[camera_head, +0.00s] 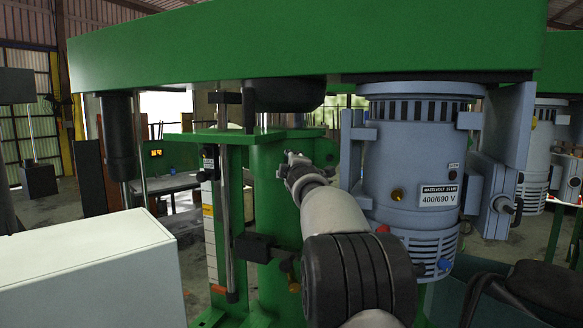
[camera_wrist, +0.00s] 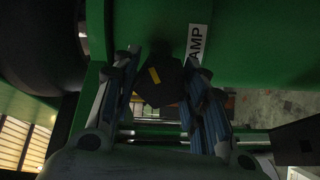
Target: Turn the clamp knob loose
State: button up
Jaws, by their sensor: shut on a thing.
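The clamp knob (camera_wrist: 162,88) is a dark, many-sided knob with a yellow mark, in the middle of the wrist view. My gripper (camera_wrist: 160,72) has one finger on each side of it and is shut on it. A white label (camera_wrist: 196,46) ending in "AMP" is on the green body just above and right of the knob. In the head view my gripper (camera_head: 293,168) reaches the green column (camera_head: 272,205); the knob is hidden there behind my gripper and arm.
The green beam (camera_head: 300,42) spans overhead. The blue-grey motor (camera_head: 412,165) hangs right of my arm. A vertical rod and scale (camera_head: 212,235) stand to the left. A white cabinet (camera_head: 90,265) fills the lower left.

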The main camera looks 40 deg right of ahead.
dwell(0.3)
jog(key=o, duration=1)
jog(key=v, duration=1.2)
